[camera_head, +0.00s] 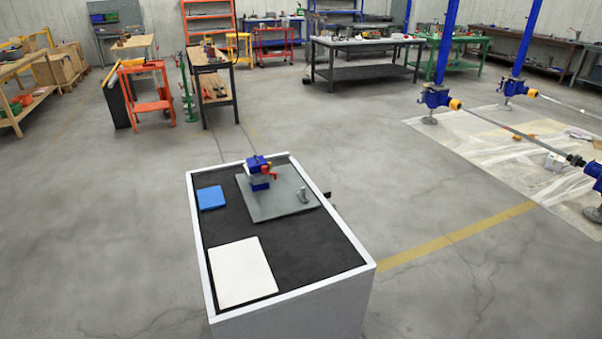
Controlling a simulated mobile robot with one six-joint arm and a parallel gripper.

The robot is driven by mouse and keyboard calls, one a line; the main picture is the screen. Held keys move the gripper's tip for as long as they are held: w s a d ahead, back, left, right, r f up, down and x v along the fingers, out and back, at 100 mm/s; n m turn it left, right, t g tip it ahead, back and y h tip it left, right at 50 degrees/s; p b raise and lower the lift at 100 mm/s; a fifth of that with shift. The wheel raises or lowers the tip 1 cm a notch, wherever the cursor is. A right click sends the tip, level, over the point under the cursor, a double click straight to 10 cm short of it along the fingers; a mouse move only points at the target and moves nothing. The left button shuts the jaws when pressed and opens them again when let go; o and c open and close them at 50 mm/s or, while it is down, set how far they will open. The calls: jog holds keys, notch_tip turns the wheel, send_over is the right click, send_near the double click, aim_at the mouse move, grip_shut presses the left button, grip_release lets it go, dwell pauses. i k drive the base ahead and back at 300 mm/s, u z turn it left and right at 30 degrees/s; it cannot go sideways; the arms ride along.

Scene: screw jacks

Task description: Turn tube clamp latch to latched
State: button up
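A small blue clamp device (257,166) stands on a grey plate (278,208) on the dark top of a white-edged cabinet. A red part, perhaps the latch (269,171), sticks out on its right side. It is too small to tell how the latch is set. A small grey metal piece (303,195) stands on the right part of the same plate. My gripper is not in view.
A blue block (211,198) and a white sheet (241,272) lie on the cabinet top (312,256). Open floor surrounds the cabinet. Blue screw jacks (436,97) with shafts stand at right; an orange cart (146,92) and workbenches stand farther back.

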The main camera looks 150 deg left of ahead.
aim_at(265, 168)
jog(key=z, duration=0.6)
jog(key=k, duration=0.25)
jog(key=z, duration=3.5)
jog(key=k, duration=0.35)
jog(key=z, duration=1.55)
